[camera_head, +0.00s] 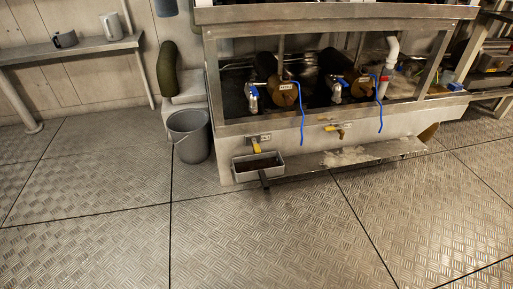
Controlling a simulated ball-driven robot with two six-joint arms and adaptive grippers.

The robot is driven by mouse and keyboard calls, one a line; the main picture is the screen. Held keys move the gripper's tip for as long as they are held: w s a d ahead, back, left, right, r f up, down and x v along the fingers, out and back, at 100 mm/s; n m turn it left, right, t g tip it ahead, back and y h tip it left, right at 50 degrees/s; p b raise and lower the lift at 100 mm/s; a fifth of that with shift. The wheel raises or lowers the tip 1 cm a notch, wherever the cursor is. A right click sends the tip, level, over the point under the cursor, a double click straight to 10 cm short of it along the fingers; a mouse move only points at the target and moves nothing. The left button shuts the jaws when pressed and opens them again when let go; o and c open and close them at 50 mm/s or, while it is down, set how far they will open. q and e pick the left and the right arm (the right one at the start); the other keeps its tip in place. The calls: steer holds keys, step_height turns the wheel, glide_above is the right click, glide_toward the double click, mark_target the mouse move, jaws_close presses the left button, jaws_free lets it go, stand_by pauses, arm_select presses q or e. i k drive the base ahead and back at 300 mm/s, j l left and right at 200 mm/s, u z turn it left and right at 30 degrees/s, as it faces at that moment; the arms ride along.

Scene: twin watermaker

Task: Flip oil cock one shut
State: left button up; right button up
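Two small cocks with yellow handles sit on the front of the machine's lower sill. The left cock (256,146) has its yellow handle slanting down over a grey metal drip box (239,169). The right cock (341,132) has a yellow handle that looks closer to level. A small label sits beside each, too small to read, so I cannot tell which is number one. Whether either is open or shut is not clear. Neither of my grippers is in view.
The steel-framed machine (350,12) holds blue-handled valves (252,97) and hanging blue hoses (301,115). A shelf (395,151) runs along its front. A grey bucket (189,136) stands at its left. A bench (75,50) with two mugs is farther left. The tread-plate floor in front is clear.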

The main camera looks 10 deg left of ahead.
mark_target(255, 146)
steer(key=j+z, duration=0.1)
steer(key=z, duration=0.55)
steer(key=i+j+z, duration=0.15)
steer(key=j+z, duration=0.3)
steer(key=j, duration=0.15)
steer(key=j+z, duration=0.4)
steer(key=j, duration=0.2)
steer(key=j+z, duration=0.1)
steer(key=j, duration=1.2)
